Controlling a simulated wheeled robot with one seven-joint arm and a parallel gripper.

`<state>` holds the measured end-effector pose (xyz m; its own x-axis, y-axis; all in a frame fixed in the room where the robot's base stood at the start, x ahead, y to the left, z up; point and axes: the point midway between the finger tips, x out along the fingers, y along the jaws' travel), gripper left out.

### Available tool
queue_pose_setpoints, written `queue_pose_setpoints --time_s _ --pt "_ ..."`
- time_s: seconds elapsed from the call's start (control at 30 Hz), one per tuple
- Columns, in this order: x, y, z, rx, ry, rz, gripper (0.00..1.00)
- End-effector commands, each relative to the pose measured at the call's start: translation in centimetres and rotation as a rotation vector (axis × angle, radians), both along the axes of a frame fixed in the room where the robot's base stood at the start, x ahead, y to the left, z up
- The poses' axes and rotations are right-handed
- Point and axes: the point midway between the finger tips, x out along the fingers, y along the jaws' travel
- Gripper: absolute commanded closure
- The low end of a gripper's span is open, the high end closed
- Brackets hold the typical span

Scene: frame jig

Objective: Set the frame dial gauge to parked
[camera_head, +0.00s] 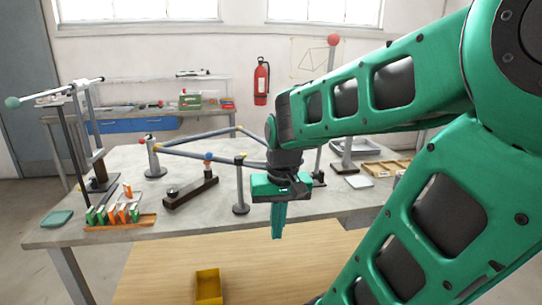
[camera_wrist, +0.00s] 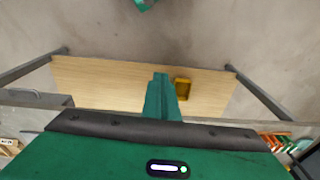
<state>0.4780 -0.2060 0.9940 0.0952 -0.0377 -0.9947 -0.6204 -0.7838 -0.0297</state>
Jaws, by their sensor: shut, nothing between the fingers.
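My gripper (camera_head: 278,230) is shut and empty, pointing down in front of the table's front edge. In the wrist view its closed green fingers (camera_wrist: 161,80) show over a wooden board, apart from everything. A bicycle-like tube frame (camera_head: 195,154) is held on posts on the table behind my gripper. I cannot make out a dial gauge for certain. A stand with a long rod (camera_head: 62,91) ending in a teal ball is at the left. A post topped by a red ball (camera_head: 333,40) is at the right, partly hidden by my arm.
The grey table (camera_head: 110,236) carries a rack of green and orange pieces (camera_head: 120,214) and a dark block (camera_head: 190,190). A yellow bin (camera_head: 208,287) sits on the low wooden board (camera_head: 160,270); the bin also shows in the wrist view (camera_wrist: 183,88). My arm covers the right side.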

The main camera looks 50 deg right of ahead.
Motion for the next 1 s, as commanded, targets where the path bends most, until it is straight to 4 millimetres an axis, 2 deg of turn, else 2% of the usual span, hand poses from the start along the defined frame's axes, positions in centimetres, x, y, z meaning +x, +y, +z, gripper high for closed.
queue_pose_setpoints --time_s 0.03,0.17,0.27,0.37,0.6,0.7,0.87,1.0 --pt "0.4 -0.8 1.3 -0.01 0.015 0.004 1.0" --pt "2.1 -2.9 3.9 -0.031 0.026 -0.017 1.0" --pt "4.1 -4.9 5.9 -0.052 0.014 -0.05 1.0" --pt "6.7 -7.3 8.0 -0.077 -0.007 -0.093 1.0" --pt "14.6 -15.4 14.2 -0.159 -0.089 -0.23 1.0" --pt "17.0 -18.2 16.2 -0.185 -0.119 -0.276 1.0" --pt "19.0 -20.5 17.8 -0.207 -0.146 -0.314 1.0" --pt "19.4 -21.1 17.7 -0.21 -0.151 -0.322 1.0"
